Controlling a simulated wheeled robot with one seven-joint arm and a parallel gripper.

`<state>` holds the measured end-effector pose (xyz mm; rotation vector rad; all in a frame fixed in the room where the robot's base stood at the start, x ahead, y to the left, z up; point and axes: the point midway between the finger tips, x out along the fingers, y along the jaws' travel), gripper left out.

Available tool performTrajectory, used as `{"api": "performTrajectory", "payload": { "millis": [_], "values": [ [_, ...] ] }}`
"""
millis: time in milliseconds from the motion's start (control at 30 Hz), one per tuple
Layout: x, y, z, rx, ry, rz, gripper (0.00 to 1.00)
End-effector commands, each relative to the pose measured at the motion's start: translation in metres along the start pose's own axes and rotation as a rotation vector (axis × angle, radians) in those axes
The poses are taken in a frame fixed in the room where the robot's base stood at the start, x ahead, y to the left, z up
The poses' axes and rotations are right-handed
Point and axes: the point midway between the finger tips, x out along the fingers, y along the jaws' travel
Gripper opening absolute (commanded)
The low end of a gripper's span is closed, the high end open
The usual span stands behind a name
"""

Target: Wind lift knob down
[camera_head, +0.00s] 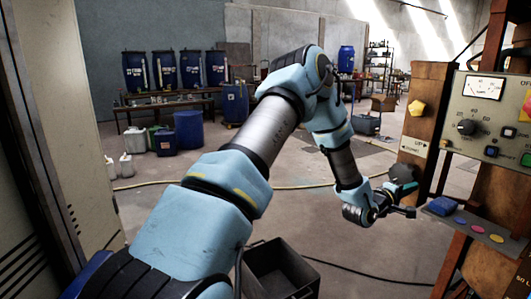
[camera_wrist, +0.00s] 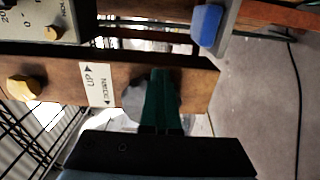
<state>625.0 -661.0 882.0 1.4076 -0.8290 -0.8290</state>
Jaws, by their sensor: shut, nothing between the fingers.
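A grey knob (camera_wrist: 134,101), which looks like the lift knob, sits on a brown post (camera_wrist: 198,82) beside a white UP/DOWN label (camera_wrist: 97,85). In the head view the dark grey knob (camera_head: 402,174) shows low on the post (camera_head: 428,100), below the label (camera_head: 414,146). My gripper (camera_wrist: 160,76) has its green fingers together and empty. They overlap the knob's right side in the wrist view and hide part of it. I cannot tell whether they touch it. In the head view my gripper (camera_head: 386,205) is just below the knob.
A yellow knob (camera_head: 417,108) is higher on the same post. A control panel (camera_head: 485,115) with a meter and dial stands at right, above a blue block (camera_head: 443,206) and coloured buttons. An open dark bin (camera_head: 280,270) stands on the floor beneath my arm.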

Motion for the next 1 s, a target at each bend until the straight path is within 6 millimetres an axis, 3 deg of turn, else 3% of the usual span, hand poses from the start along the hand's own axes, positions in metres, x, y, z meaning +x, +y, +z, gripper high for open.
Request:
{"api": "performTrajectory", "payload": {
  "millis": [1000],
  "values": [
    [0.0, 0.028, -0.006, 0.001, 0.007, 0.001, 0.0]
  ]
}}
